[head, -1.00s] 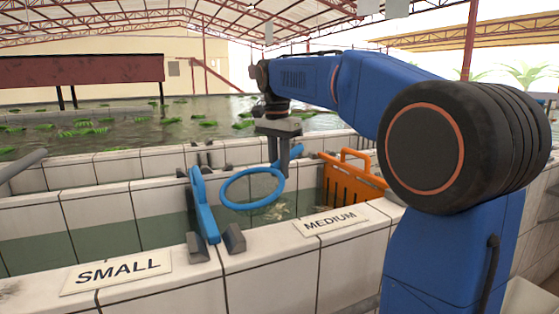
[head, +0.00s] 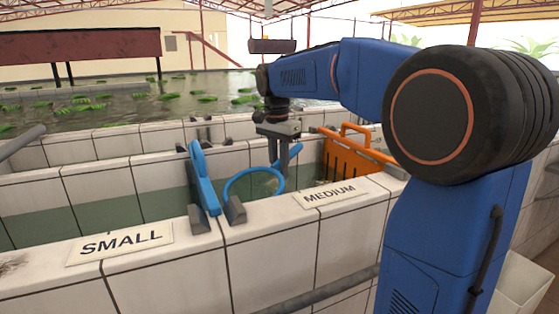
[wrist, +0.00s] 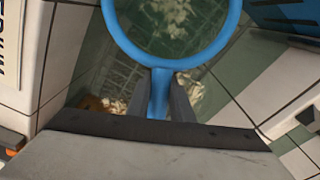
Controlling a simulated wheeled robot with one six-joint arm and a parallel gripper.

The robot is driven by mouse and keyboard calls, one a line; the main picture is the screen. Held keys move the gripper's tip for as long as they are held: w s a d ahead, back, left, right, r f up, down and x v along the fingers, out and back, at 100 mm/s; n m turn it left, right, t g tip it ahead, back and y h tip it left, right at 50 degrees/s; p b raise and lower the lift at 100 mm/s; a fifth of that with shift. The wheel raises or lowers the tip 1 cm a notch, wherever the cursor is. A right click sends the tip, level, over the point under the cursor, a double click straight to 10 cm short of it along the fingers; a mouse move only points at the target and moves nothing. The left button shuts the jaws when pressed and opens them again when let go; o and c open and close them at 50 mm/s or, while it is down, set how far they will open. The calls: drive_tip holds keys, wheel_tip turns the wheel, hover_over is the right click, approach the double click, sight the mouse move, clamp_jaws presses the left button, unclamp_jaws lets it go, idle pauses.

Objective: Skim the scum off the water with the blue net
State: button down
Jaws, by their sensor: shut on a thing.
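My gripper (head: 279,150) points down over the medium compartment. It is shut on the handle of the blue net (head: 256,170). In the wrist view the blue handle (wrist: 159,95) sits between the two fingers, with the round hoop beyond them. In the head view the front of the hoop is hidden behind the tank's near wall. Pale scum (wrist: 168,15) shows through the hoop in the wrist view, and more pale clumps (wrist: 190,92) lie beside the fingers. I cannot tell whether the hoop touches the water.
An orange slatted piece (head: 352,155) stands at the right of the medium compartment. A blue upright piece (head: 203,178) stands at the left, by grey blocks. Signs SMALL (head: 121,243) and MEDIUM (head: 331,193) lie on the tiled near wall (head: 270,245).

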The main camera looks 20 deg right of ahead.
drive_tip(key=shift+f, duration=5.9)
wheel_tip(320, 180, up, 28)
